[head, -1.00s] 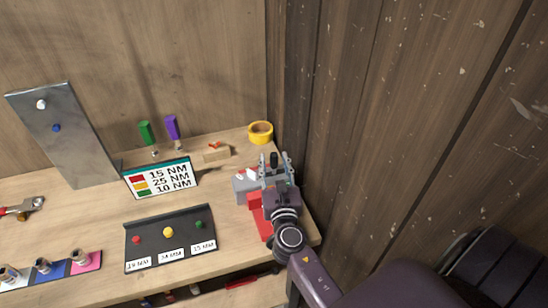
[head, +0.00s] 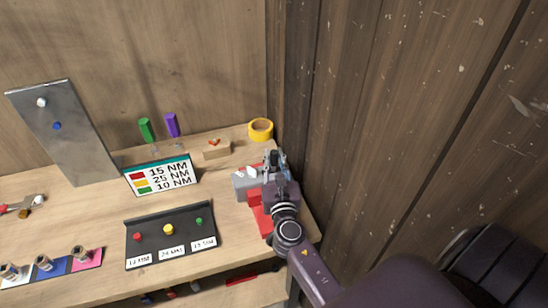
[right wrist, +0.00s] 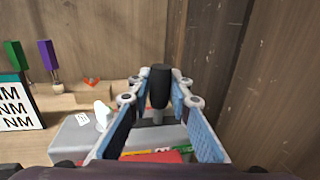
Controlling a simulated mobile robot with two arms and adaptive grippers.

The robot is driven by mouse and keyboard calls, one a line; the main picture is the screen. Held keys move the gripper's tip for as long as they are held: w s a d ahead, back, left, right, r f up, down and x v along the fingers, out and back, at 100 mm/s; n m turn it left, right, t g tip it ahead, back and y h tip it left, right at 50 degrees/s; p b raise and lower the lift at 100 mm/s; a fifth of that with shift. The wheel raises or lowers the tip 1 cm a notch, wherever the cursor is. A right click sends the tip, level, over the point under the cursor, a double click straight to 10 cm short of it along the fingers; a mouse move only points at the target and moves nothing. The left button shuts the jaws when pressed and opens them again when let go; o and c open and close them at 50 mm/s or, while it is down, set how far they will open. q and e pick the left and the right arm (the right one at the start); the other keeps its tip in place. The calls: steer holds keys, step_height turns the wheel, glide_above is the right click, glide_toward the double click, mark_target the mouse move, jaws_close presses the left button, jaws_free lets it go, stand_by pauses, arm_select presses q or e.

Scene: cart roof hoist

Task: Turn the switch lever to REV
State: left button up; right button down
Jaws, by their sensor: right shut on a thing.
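The switch is a grey box (head: 243,184) with a white tag on top, at the right end of the bench; it also shows in the right wrist view (right wrist: 75,140). Its lever has a black knob (right wrist: 159,88) that stands about upright on a pale stem. My right gripper (head: 274,160) is over the box, with its fingers closed in on both sides of the lever knob. The fingers hide most of the lever in the head view. I cannot read any REV marking. My left gripper is not in view.
A red part (head: 259,212) lies in front of the switch. A yellow tape roll (head: 260,129) and a small wooden block (head: 216,150) are behind it. The torque sign (head: 160,176) stands left. The wooden side wall (head: 380,130) is close on the right.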

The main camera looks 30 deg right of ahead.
steer(key=shift+w+a+f+n+b, duration=0.15)
steer(key=shift+a+n+b, duration=0.15)
steer(key=shift+a+n, duration=0.35)
steer(key=shift+w+a+n+t, duration=0.1)
steer(key=shift+a+n+t, duration=0.3)
steer(key=shift+n, duration=0.45)
steer(key=shift+a, duration=0.1)
steer(key=c, duration=1.7)
jaws_free()
steer(key=shift+c, duration=0.2)
